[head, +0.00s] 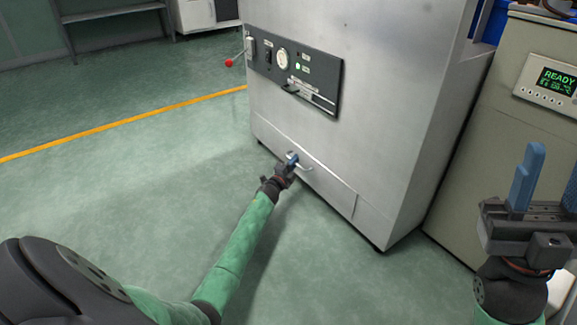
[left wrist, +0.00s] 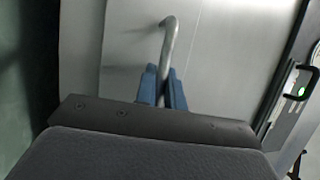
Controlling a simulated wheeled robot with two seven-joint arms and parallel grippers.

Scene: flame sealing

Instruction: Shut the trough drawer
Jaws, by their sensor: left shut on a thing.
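The trough drawer (head: 330,182) is a low metal front panel near the bottom of the large grey machine. In the head view it looks about flush with the machine's front; I cannot tell whether a small gap is left. Its bar handle (head: 304,167) sticks out from the panel. My left gripper (head: 292,159) is at this handle, shut on it. In the left wrist view, the blue fingers (left wrist: 163,88) sit on both sides of the curved handle (left wrist: 168,45), with the drawer front (left wrist: 125,45) behind. My right gripper (head: 545,185) is open and empty at the right edge.
A control panel (head: 293,75) with a gauge and slider is above the drawer. A red-knobbed lever (head: 229,63) sticks out at the machine's left. A beige cabinet (head: 480,150) with a READY display stands close on the right. The green floor in front is clear.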

